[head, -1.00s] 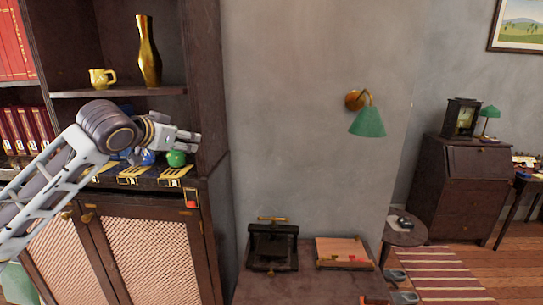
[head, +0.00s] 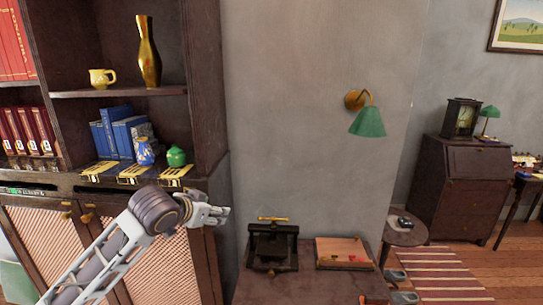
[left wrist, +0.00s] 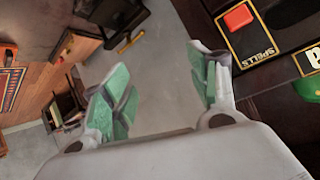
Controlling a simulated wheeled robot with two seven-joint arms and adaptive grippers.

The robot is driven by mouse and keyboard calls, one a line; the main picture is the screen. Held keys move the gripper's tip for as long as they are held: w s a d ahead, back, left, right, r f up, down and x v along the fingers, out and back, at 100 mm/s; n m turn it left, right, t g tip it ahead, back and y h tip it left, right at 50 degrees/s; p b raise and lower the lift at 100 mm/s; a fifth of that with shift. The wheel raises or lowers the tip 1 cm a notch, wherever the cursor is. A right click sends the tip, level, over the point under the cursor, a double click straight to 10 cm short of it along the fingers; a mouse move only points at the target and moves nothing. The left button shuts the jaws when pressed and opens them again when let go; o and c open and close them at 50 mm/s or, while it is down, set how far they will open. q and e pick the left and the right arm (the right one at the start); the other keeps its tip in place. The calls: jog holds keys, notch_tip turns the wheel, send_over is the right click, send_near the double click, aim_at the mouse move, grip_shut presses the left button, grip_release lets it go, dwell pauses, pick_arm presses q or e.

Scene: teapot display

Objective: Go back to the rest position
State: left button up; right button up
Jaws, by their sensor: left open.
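My left gripper (head: 215,212) is in front of the cabinet's right edge, below the shelf ledge, apart from the teapots. In the left wrist view its two green-padded fingers (left wrist: 160,88) stand wide apart with nothing between them. A green teapot (head: 176,156) and a blue patterned teapot (head: 145,151) stand upright on the ledge behind gold label plates (head: 132,171). In the left wrist view a red square (left wrist: 238,17) sits on a plate marked "SPELLS", and part of a green object (left wrist: 311,85) shows at the right edge. My right gripper is not in view.
The cabinet (head: 207,175) with lattice doors is close beside my left arm. A gold vase (head: 148,52) and yellow cup (head: 102,78) stand on the upper shelf. A low table (head: 310,288) holds a black press (head: 273,247) and a wooden box (head: 343,252).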

pick_arm(q)
jog(key=s+d+f+n+g, duration=0.1)
jog(key=s+f+g, duration=0.1)
jog(key=s+f, duration=0.55)
jog(key=s+f+g, duration=0.1)
jog(key=s+f, duration=0.3)
jog(key=f, duration=0.7)
jog(key=shift+s+a+f+n+g+y, duration=0.75)
jog(key=shift+s+a+f+g, duration=0.5)
jog(key=shift+s+f, duration=2.8)
jog(key=shift+s+a+f+n+g+y, duration=0.75)
jog(key=shift+s+a+f, duration=1.3)
jog(key=shift+s, duration=3.55)
notch_tip(320, 180, down, 34)
jog(key=s+g, duration=0.1)
jog(key=s, duration=0.1)
jog(key=s+a+f, duration=0.3)
jog(key=s+f, duration=0.6)
jog(key=s, duration=0.1)
jog(key=s+a+f+g, duration=0.1)
jog(key=s+a+f, duration=0.2)
jog(key=s+f, duration=0.7)
jog(key=shift+s+a+f+m+g, duration=0.15)
jog(key=shift+s+a+m+g, duration=0.2)
jog(key=shift+s, duration=0.4)
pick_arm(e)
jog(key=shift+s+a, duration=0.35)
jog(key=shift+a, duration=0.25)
